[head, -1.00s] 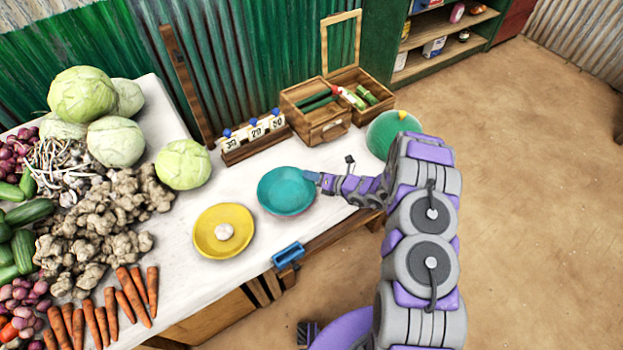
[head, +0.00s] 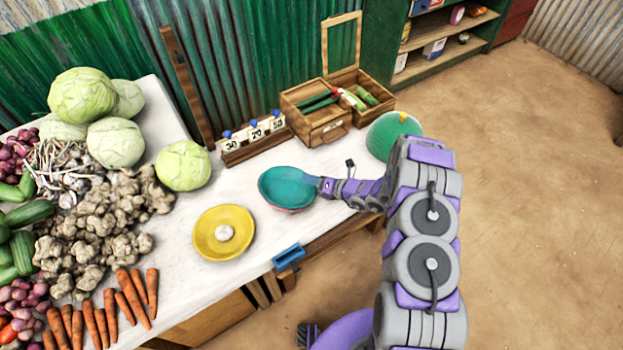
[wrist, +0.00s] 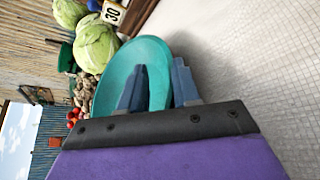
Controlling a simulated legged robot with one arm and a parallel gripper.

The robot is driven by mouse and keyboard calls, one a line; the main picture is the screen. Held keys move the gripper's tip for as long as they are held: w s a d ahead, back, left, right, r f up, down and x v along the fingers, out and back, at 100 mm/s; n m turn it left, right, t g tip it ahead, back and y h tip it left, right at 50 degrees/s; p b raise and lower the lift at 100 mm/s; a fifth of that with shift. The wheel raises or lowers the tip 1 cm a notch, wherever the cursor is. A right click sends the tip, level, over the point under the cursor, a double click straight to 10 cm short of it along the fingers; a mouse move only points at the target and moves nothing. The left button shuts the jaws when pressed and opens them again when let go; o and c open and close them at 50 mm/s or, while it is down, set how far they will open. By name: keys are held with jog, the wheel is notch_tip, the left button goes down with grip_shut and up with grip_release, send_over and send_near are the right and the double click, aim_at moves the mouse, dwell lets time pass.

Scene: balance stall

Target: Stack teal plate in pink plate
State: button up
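The teal plate (head: 284,186) is a shallow round dish on the white table, right of the yellow plate. A thin pink rim (head: 291,209) shows below its near edge; the rest of the pink plate is hidden under the teal one. My gripper (head: 317,182) is at the teal plate's right edge. In the wrist view, the fingers of my gripper (wrist: 158,88) stand apart, with the teal plate's (wrist: 116,75) rim between them. One finger is over the dish's inside, the other just outside its rim.
The yellow plate (head: 207,243) holds a white garlic bulb (head: 224,232). A blue tray (head: 288,256) is at the near table edge. Number cards (head: 256,133), an open wooden box (head: 320,126) and a green domed object (head: 383,136) stand behind. Cabbages, ginger and carrots (head: 130,293) fill the left.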

jog(key=p+v, duration=0.2)
jog(key=v, duration=0.9)
jog(key=shift+s+d, duration=0.2)
jog(key=shift+d, duration=0.2)
jog(key=s+a+r+n+g+y, duration=0.1)
jog(key=a+r+n, duration=0.15)
jog(key=r, duration=0.25)
jog(key=a+r+n+g+y, duration=0.1)
jog(key=a+r+n, duration=0.1)
jog(key=r+n, duration=0.15)
jog(key=s+a+r+n+g+h, duration=0.1)
jog(key=s+a+r+n+g, duration=0.25)
jog(key=s+r+n, duration=0.45)
jog(key=s+a+r+n+g+h, duration=0.1)
jog(key=s+a+r+n+g, duration=0.2)
jog(key=s+r+n+g, duration=0.45)
jog(key=s+d+r+n+t+h, duration=0.1)
jog(key=s+d+r+n+h, duration=0.2)
jog(key=s, duration=0.4)
jog(key=s+d+r+n+t+h, duration=0.1)
jog(key=s+d+r+n+h, duration=0.2)
jog(key=s+d+n+h, duration=0.2)
jog(key=s+d+r+n+t+h, duration=0.1)
jog(key=s+d+r+n+h, duration=0.3)
jog(key=s+d, duration=0.3)
jog(key=s+n, duration=0.1)
jog(key=s, duration=0.2)
jog(key=shift+s+d, duration=0.3)
